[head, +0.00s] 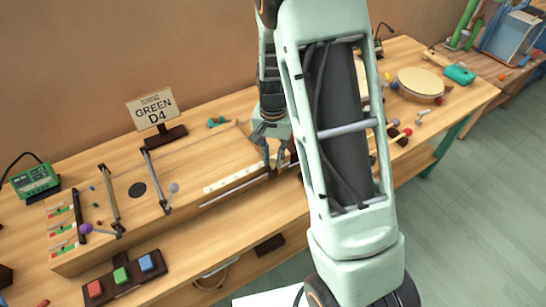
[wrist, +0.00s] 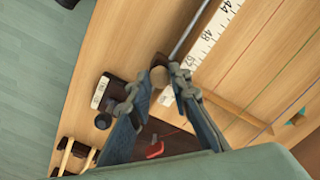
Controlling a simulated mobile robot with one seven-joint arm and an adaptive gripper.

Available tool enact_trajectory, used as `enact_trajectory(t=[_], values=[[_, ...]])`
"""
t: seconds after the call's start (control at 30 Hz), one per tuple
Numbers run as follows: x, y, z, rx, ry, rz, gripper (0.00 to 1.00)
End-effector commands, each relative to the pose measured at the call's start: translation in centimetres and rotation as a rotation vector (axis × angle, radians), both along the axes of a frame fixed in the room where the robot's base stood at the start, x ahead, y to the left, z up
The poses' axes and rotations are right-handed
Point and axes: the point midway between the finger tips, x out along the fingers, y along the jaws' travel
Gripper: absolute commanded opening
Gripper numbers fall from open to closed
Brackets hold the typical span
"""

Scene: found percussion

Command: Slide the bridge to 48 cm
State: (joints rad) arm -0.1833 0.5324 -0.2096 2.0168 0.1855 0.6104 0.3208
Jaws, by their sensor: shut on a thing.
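In the wrist view the bridge, a thin wooden bar (wrist: 238,112), lies across the coloured strings. Its near end, with a round tan knob (wrist: 159,76), is between my fingertips. My gripper (wrist: 165,80) is shut on this knob. The white scale (wrist: 202,45) shows 44, 48 and a partly covered mark that looks like 52. The bridge crosses past the 52 end, away from 48. In the head view my gripper (head: 272,162) is at the right end of the scale strip (head: 230,179), and my arm hides much of that end.
A metal rail (wrist: 186,32) runs beside the scale. In the head view a sign (head: 152,108) reads GREEN D4. Hinged arms with balls (head: 156,180) stand at the instrument's left. A box with red, green and blue buttons (head: 122,276) lies in front. A drum (head: 420,84) is at right.

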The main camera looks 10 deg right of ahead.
Motion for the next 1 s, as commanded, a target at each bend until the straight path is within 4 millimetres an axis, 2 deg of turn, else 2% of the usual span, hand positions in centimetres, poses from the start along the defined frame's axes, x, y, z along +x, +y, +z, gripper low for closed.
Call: enact_trajectory(t=[0.17, 0.4, 0.53, 0.9, 0.93, 1.0], values=[[0.0, 0.3, 0.1, 0.0, 0.0, 0.001, 0.0], [-1.3, 4.5, 0.1, 0.001, -0.002, 0.007, 0.0], [-1.9, 6.2, 0.1, 0.001, 0.0, 0.004, 0.0], [-2.1, 6.7, 0.1, 0.0, -0.001, 0.001, 0.0], [-2.1, 6.7, 0.1, 0.0, -0.001, 0.001, 0.2], [-2.1, 6.7, 0.1, 0.0, -0.001, 0.001, 0.28]])
